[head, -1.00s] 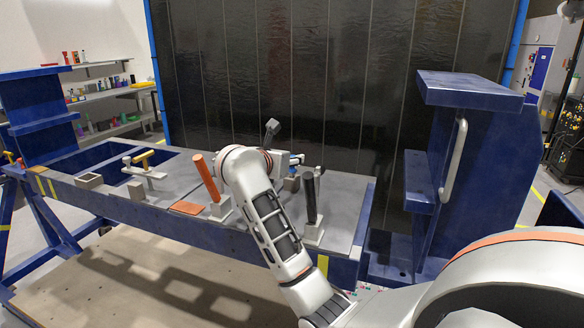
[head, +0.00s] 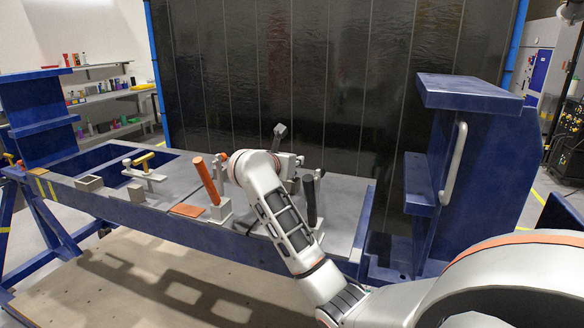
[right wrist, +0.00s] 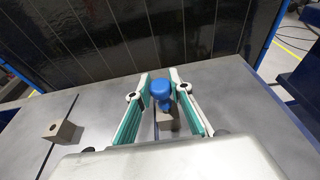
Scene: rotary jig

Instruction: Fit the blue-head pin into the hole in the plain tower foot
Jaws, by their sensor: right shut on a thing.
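The blue-head pin (right wrist: 160,88) is between the fingertips of my right gripper (right wrist: 162,90) in the right wrist view. The gripper is shut on it, and its shank is mostly hidden. A grey block (right wrist: 168,122) shows just below the blue head in that view; I cannot tell whether the pin touches it. In the head view my right gripper (head: 292,162) is over the far part of the table, partly hidden by my arm. An orange tower (head: 207,179) and a dark tower (head: 311,200) stand on pale feet. I cannot tell which foot is the plain one. My left gripper is out of view.
A grey block with a hole (right wrist: 62,132) stands at left in the wrist view. Small grey blocks (head: 137,191), a yellow-handled fixture (head: 145,168) and an orange plate (head: 187,210) are on the table's left half. A blue frame (head: 480,150) rises at right.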

